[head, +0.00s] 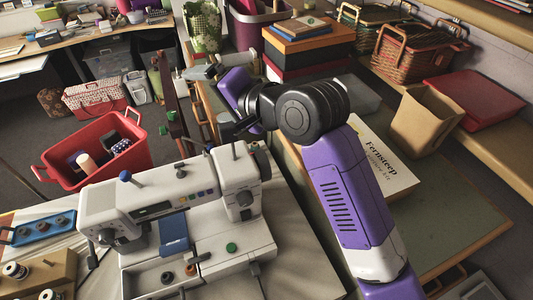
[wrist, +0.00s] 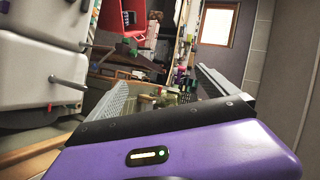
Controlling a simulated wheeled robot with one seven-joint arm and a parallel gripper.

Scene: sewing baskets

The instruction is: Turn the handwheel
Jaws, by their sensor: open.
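The white sewing machine (head: 155,197) stands on the table in the lower left of the head view. The machine's white body (wrist: 30,95) also shows at the left edge of the wrist view, with a metal pin sticking out. My gripper (head: 212,70) is beyond and above the machine, apart from it and pointing away. In the wrist view the two fingers of my gripper (wrist: 168,86) are spread, with nothing held between them.
A red basket (head: 120,165) with spools stands behind the machine. A white box lettered "Fernsteep" (head: 378,160) lies right of it, partly behind my arm. Stacked boxes (head: 300,45), a tan bin (head: 425,122) and wicker baskets (head: 405,58) stand farther back.

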